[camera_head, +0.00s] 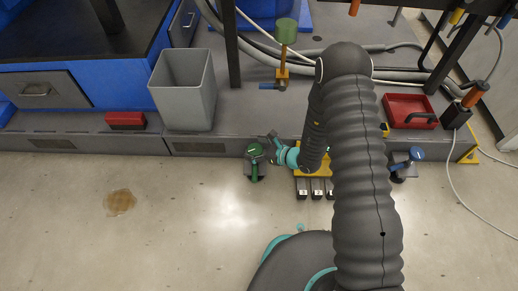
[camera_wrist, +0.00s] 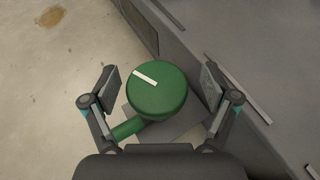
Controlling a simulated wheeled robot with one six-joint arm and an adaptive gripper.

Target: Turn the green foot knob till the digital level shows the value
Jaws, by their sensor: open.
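The green foot knob (camera_wrist: 157,98) is round with a white mark on its top, and a green stub sticks out at its lower left. In the wrist view it lies between the two open fingers of my gripper (camera_wrist: 166,90), with a gap on each side. In the head view the green knob (camera_head: 255,150) is at the front edge of the grey platform, and my gripper (camera_head: 264,146) is right at it, partly hiding it. I cannot make out a digital level or its reading in either view.
A blue knob (camera_head: 416,154) is further right on the platform edge. A grey bin (camera_head: 184,92), a red box (camera_head: 126,119) and a red tray (camera_head: 408,104) stand on the platform (camera_head: 90,140). A brown stain (camera_head: 120,202) marks the otherwise clear floor at left.

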